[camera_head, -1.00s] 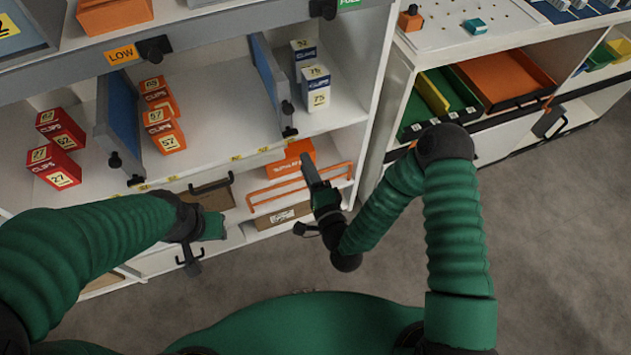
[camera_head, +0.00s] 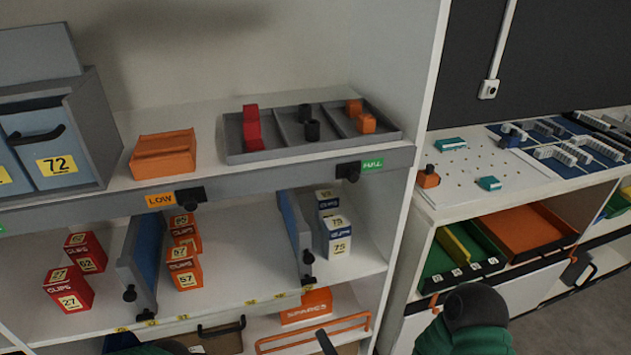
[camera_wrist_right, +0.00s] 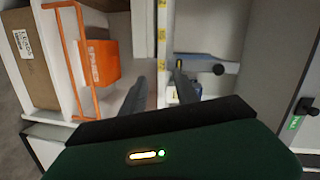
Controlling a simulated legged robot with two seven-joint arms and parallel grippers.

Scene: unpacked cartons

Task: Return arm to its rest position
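My right gripper (camera_head: 325,342) shows only as a dark finger tip at the bottom edge of the head view, in front of the lower shelf. In the right wrist view its two grey fingers (camera_wrist_right: 160,92) stand apart with nothing between them. An orange SPARES carton (camera_wrist_right: 98,62) lies to their left there, and a shelf divider with a black knob lies just beyond. My right arm (camera_head: 465,325) shows as a green and black joint at the lower right. Only a sliver of my left arm (camera_head: 158,349) shows at the bottom; its gripper is out of frame.
The shelf holds red cartons (camera_head: 69,289), orange cartons (camera_head: 184,268) and blue-white cartons (camera_head: 337,238) between dividers. An orange rail (camera_head: 315,331) runs in front of the SPARES carton (camera_head: 306,306). A grey tray (camera_head: 235,150) sits on top. A workbench (camera_head: 450,205) stands at right.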

